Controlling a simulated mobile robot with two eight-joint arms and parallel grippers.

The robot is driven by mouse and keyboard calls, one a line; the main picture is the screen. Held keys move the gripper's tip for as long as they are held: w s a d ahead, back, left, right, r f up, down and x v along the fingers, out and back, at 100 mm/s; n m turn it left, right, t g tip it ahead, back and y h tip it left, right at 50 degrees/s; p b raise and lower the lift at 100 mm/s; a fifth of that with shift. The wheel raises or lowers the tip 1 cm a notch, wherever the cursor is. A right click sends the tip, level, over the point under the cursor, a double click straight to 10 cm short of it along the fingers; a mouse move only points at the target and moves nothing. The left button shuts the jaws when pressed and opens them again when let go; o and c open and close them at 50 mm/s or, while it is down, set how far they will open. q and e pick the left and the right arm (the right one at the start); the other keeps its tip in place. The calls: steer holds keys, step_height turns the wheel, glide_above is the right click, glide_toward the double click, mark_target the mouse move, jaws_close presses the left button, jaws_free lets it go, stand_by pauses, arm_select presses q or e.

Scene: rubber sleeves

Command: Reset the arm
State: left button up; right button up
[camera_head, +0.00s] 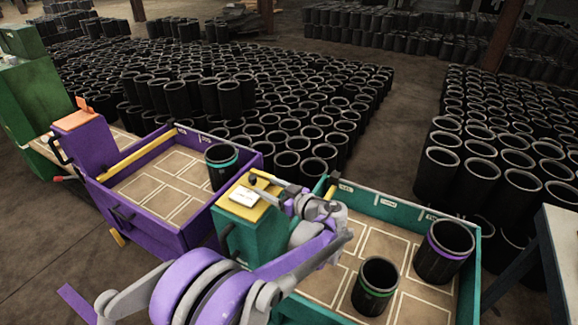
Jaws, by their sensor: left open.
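My left arm, grey and purple, comes up from the bottom of the head view. Its gripper (264,185) is over the top of the green cabinet (250,238) between the two crates, with no sleeve visible in it. A black sleeve with a teal band (222,170) stands in the back right corner of the purple crate (150,215). A black sleeve with a green band (374,288) and a black sleeve with a purple band (443,256) stand in the teal crate (400,208). My right gripper is not in view.
Many black sleeves (290,140) stand in dense groups on the floor behind the crates and at the right. A green machine (35,90) stands at the far left. A pale table (562,245) is at the right edge. Most of the purple crate's floor is clear.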

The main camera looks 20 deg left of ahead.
arm_select(q)
steer(key=shift+s, duration=0.1)
steer(key=s+m+h, duration=0.1)
steer(key=s, duration=0.2)
steer(key=s+m+h+p, duration=0.1)
steer(key=s, duration=0.1)
steer(key=shift+s+a+r+m+g+h, duration=0.1)
steer(key=shift+s+r+m+g+h, duration=0.05)
steer(key=shift+r+m+g+h, duration=0.2)
steer(key=s+d+f+m+h+p, duration=0.2)
steer(key=s+d+m+h, duration=0.3)
steer(key=s, duration=0.7)
steer(key=s+d+f+m+h+p, duration=0.2)
steer(key=s+d+m+h, duration=0.4)
steer(key=s+d, duration=0.3)
steer(key=s+h, duration=0.1)
steer(key=s, duration=0.1)
steer(key=shift+s+f, duration=0.15)
steer(key=shift+s, duration=0.2)
steer(key=shift+d+m, duration=0.1)
steer(key=shift+m, duration=0.15)
